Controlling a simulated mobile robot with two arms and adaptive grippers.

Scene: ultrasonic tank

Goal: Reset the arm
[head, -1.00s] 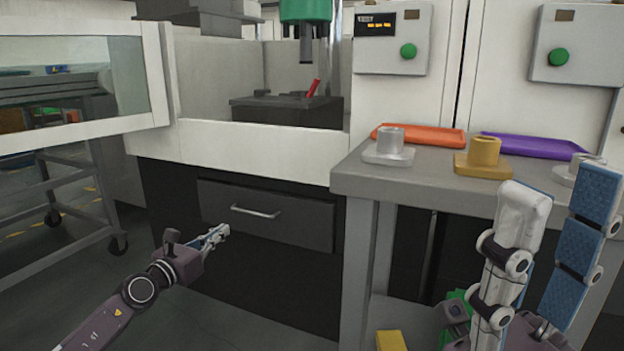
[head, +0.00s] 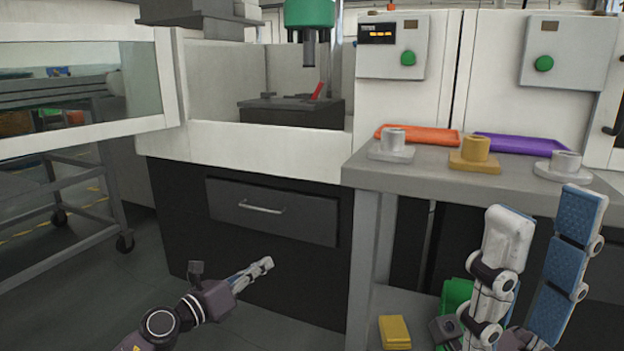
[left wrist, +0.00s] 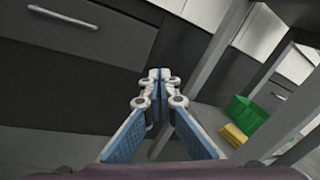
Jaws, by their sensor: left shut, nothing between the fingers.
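My left gripper (head: 264,265) is low in front of the dark cabinet, right of and below its drawer handle (head: 262,207). It is shut and empty; in the left wrist view its fingertips (left wrist: 160,74) meet. My right gripper (head: 546,208) stands upright at the lower right, in front of the grey table (head: 380,178). Its two fingers are apart with nothing seen between them. Its base is partly cut off by the picture's lower edge.
On the table stand a grey part (head: 391,145), a gold part (head: 475,155), a light grey part (head: 564,166), an orange tray (head: 430,134) and a purple tray (head: 520,147). Below are a yellow block (head: 394,332) and a green bin (head: 456,294). Grey floor lies at left.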

